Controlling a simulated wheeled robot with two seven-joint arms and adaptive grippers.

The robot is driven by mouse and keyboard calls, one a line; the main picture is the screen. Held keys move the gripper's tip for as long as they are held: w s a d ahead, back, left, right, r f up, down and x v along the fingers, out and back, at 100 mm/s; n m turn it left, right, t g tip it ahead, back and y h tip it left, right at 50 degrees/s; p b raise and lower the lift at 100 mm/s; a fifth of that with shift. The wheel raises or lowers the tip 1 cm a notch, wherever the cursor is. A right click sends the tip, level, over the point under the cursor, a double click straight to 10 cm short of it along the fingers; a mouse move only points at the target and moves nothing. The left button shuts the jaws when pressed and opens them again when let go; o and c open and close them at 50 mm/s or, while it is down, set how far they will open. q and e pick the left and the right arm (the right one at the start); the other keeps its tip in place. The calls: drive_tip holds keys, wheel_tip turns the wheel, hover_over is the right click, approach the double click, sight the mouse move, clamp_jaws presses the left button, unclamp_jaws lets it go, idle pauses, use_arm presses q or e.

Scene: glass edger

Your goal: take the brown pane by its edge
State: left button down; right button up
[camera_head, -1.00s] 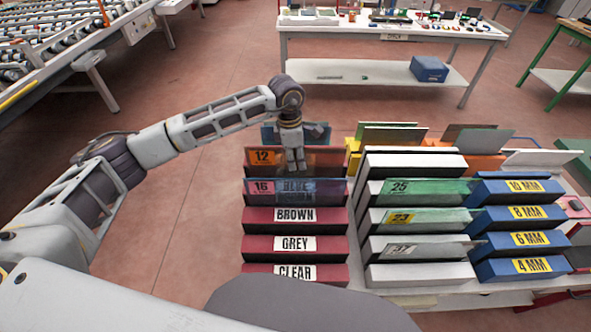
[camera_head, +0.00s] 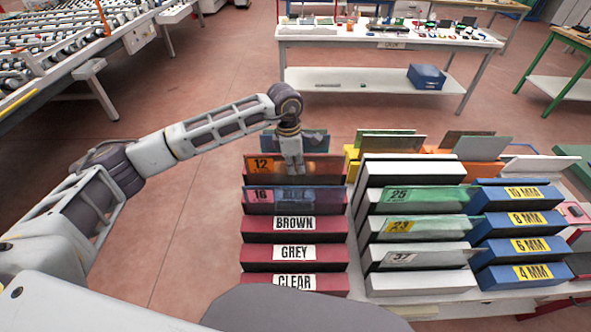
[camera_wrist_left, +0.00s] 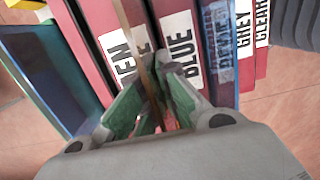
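The brown pane (camera_head: 257,175) stands upright in the maroon rack (camera_head: 264,223), behind a blue see-through pane (camera_head: 325,196), and bears an orange label 12. In the left wrist view the brown pane (camera_wrist_left: 128,32) is seen edge-on as a thin strip running between my fingers. My left gripper (camera_head: 296,171) points down at the pane's top edge, right of its label. In the left wrist view the green-padded fingers (camera_wrist_left: 152,85) are close together around this edge; the contact itself is partly hidden. My right gripper is not in view.
A blue pane (camera_wrist_left: 28,70) stands at the left in the wrist view. White racks (camera_head: 420,282) with labelled panes and blue blocks (camera_head: 520,245) stand to the right. Red floor to the left is free. A bench (camera_head: 390,38) stands behind.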

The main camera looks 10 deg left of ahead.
use_arm(q)
wheel_tip(320, 180, up, 18)
drive_tip(key=b, duration=0.2)
drive_tip(key=shift+b, duration=0.35)
idle(0.6)
